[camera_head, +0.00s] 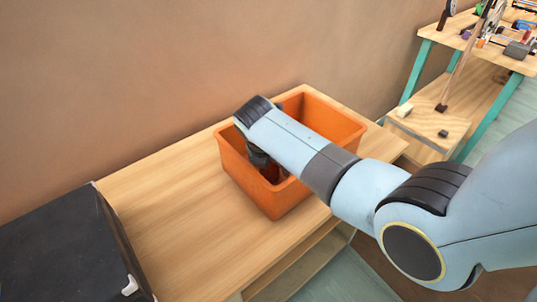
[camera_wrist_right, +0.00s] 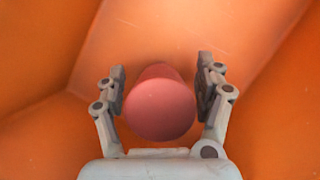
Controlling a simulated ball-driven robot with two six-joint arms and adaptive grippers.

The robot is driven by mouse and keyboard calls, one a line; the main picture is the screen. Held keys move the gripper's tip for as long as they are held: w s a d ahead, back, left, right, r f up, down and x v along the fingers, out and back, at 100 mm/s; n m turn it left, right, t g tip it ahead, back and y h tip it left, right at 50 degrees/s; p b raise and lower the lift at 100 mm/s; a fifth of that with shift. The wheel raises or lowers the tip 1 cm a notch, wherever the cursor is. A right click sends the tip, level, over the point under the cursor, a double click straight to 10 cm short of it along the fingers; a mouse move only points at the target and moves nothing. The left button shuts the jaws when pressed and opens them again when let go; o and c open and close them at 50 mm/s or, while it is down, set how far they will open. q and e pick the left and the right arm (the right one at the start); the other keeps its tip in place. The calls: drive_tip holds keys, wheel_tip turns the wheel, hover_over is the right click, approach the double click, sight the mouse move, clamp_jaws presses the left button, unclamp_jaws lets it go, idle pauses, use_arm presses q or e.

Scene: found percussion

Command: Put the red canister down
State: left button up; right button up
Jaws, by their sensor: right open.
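The red canister (camera_wrist_right: 160,105) shows in the right wrist view as a round pinkish-red shape inside the orange bin. My right gripper (camera_wrist_right: 162,85) is open, with one finger on each side of the canister. A narrow gap seems to show at each finger. In the head view the orange bin (camera_head: 345,122) stands on the wooden table, and my right arm reaches over its near right wall. My right gripper (camera_head: 262,165) is down inside the bin there, mostly hidden by the arm. My left gripper is not in view.
The wooden table (camera_head: 165,215) is clear left of the bin. A black case (camera_head: 60,250) stands at the lower left. A brown wall rises behind. A workbench (camera_head: 490,55) with several small items stands at the upper right.

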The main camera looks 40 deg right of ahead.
drive_tip(key=p+v, duration=0.2)
drive_tip(key=v, duration=0.9)
drive_tip(key=shift+r, duration=0.25)
drive_tip(key=shift+s, duration=0.1)
